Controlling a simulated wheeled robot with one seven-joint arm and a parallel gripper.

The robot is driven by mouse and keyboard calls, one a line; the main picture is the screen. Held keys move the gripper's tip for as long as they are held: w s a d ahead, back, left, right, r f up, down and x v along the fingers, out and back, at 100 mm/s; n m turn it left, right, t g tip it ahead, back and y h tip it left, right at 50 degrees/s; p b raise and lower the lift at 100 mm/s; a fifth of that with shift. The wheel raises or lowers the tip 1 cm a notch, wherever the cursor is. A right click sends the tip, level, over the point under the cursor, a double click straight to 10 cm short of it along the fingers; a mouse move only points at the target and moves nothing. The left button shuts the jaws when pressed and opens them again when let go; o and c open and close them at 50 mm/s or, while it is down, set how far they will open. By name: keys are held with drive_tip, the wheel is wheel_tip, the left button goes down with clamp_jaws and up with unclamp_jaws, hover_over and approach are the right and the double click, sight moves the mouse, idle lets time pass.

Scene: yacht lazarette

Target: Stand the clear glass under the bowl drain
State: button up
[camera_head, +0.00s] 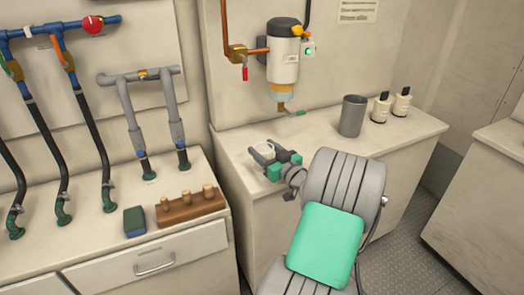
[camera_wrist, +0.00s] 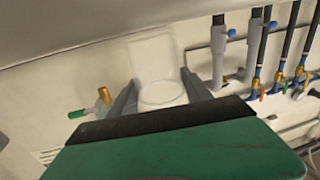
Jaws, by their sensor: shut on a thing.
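The clear glass (camera_head: 262,150) is between the fingers of my gripper (camera_head: 266,157), over the left part of the counter. In the wrist view the pale, see-through glass (camera_wrist: 155,65) sits between both fingers of the gripper (camera_wrist: 162,92). I cannot tell whether its base touches the counter. The bowl drain (camera_head: 284,107), a small brass outlet with a green lever, hangs under the amber bowl (camera_head: 282,92) of the wall filter. The glass is to the left of and nearer than the drain, not beneath it. The green lever shows in the wrist view (camera_wrist: 82,113).
A grey cup (camera_head: 352,115) and two cream bottles (camera_head: 380,107) (camera_head: 402,104) stand right of the drain on the counter (camera_head: 320,130). Hoses and pipes (camera_head: 150,130) and a wooden block with pegs (camera_head: 188,208) are on the left bench. The counter below the drain is clear.

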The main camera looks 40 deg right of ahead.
drive_tip(key=shift+f+b, duration=0.25)
drive_tip(key=shift+b, duration=0.05)
drive_tip(key=o, duration=1.4)
drive_tip(key=shift+r+p, duration=0.25)
drive_tip(key=shift+p, duration=0.35)
